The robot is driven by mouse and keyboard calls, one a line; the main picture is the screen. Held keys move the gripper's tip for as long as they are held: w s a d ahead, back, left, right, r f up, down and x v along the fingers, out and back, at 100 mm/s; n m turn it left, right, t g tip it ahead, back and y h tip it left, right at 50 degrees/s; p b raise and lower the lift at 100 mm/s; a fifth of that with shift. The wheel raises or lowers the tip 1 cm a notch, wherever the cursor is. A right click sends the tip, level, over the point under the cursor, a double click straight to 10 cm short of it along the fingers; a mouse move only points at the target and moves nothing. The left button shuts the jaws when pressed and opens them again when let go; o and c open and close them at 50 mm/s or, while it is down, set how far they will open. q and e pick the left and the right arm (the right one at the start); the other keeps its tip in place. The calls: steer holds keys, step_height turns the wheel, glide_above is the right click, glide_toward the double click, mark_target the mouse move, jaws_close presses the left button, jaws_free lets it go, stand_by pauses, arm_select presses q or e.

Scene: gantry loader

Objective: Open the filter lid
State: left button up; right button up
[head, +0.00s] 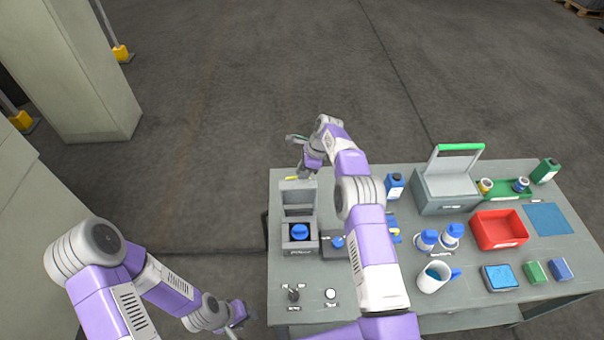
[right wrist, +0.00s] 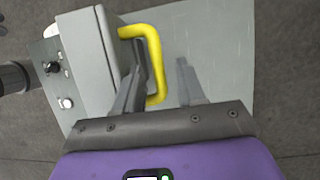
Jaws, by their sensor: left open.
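The filter box (head: 300,246) stands at the left of the table, with a blue round part (head: 299,231) inside. Its grey lid (head: 298,197) appears raised at the back of the box, with a bit of yellow handle (head: 291,178) at its far edge. In the right wrist view the yellow handle (right wrist: 155,58) passes between the fingers of my right gripper (right wrist: 160,85), which are apart; it lies closer to the left finger. In the head view my right gripper (head: 305,172) is just beyond the lid. My left gripper (head: 243,313) is open, left of the table's front corner.
A black knob (head: 293,294) and a white button (head: 330,294) are at the front left. A white jug (head: 434,277), blue-capped bottles, a red bin (head: 499,230) and a grey case (head: 446,192) with a green-edged lid stand to the right. My right arm crosses above the table.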

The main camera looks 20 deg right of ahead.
steer(key=v, duration=0.7)
steer(key=shift+r, duration=0.3)
